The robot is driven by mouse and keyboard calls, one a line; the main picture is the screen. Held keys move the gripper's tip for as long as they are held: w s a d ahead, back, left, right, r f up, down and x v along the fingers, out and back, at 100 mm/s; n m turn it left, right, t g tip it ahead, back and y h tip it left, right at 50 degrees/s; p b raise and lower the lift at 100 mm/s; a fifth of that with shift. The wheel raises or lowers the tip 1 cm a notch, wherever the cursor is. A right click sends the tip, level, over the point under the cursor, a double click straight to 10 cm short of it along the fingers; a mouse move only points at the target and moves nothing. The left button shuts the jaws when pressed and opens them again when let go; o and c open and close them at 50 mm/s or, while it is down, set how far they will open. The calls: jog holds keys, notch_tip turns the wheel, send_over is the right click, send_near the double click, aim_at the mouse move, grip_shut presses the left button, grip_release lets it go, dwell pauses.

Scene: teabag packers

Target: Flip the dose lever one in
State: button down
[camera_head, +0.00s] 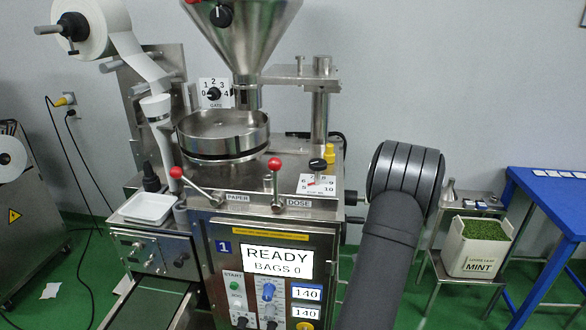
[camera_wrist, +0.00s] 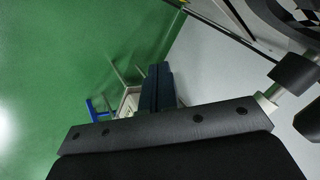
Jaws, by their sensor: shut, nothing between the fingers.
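The dose lever (camera_head: 276,181) is a metal lever with a red ball knob, on the front edge of the machine top in the head view. It stands close to upright just above the DOSE label (camera_head: 298,203). My gripper (camera_wrist: 158,70) shows in the wrist view as two dark fingers held together, with nothing between them. The fingers point toward the floor and the stand, and the dose lever is not recognisable in that view. In the head view only my dark arm shows, right of the machine; my gripper is not seen there.
The paper lever (camera_head: 200,187), also red-knobbed, leans left beside the PAPER label. A numbered dial (camera_head: 318,183) sits right of the dose lever. The display (camera_head: 278,262) reads READY, BAGS 0. A mint box (camera_head: 476,247) on a stand and a blue table (camera_head: 550,200) are at right.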

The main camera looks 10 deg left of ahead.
aim_at(281, 163)
notch_tip(281, 163, up, 16)
jog(key=w+a+t+y, duration=0.1)
jog(key=w+t+y, duration=0.1)
jog(key=s+a+r+n+g+y, duration=0.2)
jog(key=s+a+r+y, duration=0.1)
jog(key=r, duration=0.4)
jog(key=s+a+r+n+g+y, duration=0.2)
jog(key=s+a+r+n+y, duration=0.1)
jog(key=r, duration=0.5)
jog(key=s+a+r+n+g+y, duration=0.1)
jog(key=s+a+r+n+y, duration=0.1)
jog(key=s+a+r+y, duration=0.3)
notch_tip(281, 163, up, 3)
jog(key=s+y, duration=0.1)
jog(key=s, duration=0.1)
jog(key=shift+s+r+n+g, duration=0.2)
jog(key=shift+s+n+g, duration=0.1)
jog(key=shift+s+g, duration=0.1)
jog(key=shift+a, duration=0.2)
jog(key=x, duration=1.3)
jog(key=shift+w+a, duration=0.2)
jog(key=shift+a, duration=0.15)
jog(key=shift+a, duration=0.1)
